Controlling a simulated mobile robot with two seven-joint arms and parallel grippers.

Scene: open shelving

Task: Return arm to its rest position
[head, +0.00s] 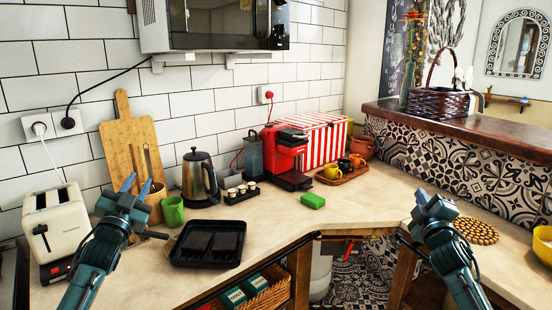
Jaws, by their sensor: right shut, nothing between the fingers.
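My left gripper (138,184) is raised over the left part of the counter, in front of the wooden utensil pot (156,205) and left of the green mug (173,211). Its two blue fingers stand apart, with nothing seen between them. My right gripper (432,200) is at the right, over the counter's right arm and left of the round woven mat (476,231). It is shut and empty. Both forearms rise from the bottom edge of the view.
A cream toaster (55,225) stands left of my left arm. A yellow bowl (543,245) is at the right edge. The middle front counter is mostly clear.

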